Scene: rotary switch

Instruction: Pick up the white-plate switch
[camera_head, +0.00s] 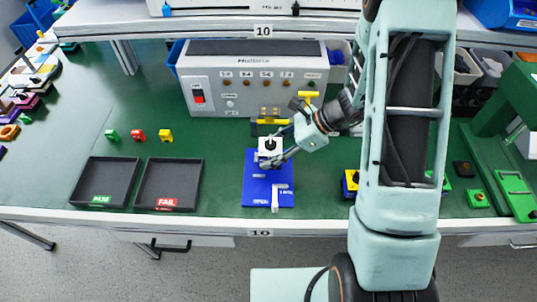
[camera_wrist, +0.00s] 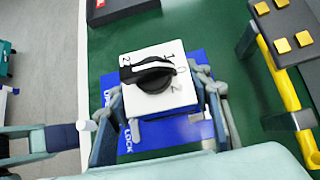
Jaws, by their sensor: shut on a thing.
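The white-plate switch (camera_head: 270,144) has a square white plate with a black rotary knob. It shows large in the wrist view (camera_wrist: 158,82), with numerals printed around the knob and a white stripe on the knob. My gripper (camera_head: 271,153) is shut on it, with one finger on each side of the body in the wrist view (camera_wrist: 160,103). The switch is over the far end of the blue fixture board (camera_head: 257,190). Whether it touches the board or is lifted cannot be told. The underside of the switch is hidden.
A grey tester box (camera_head: 250,90) with a red switch and a yellow-barred block (camera_head: 269,127) stand just behind. Two black trays, PASS (camera_head: 104,187) and FAIL (camera_head: 168,190), lie left. Green, red and yellow small switches sit behind them. Green bench between is clear.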

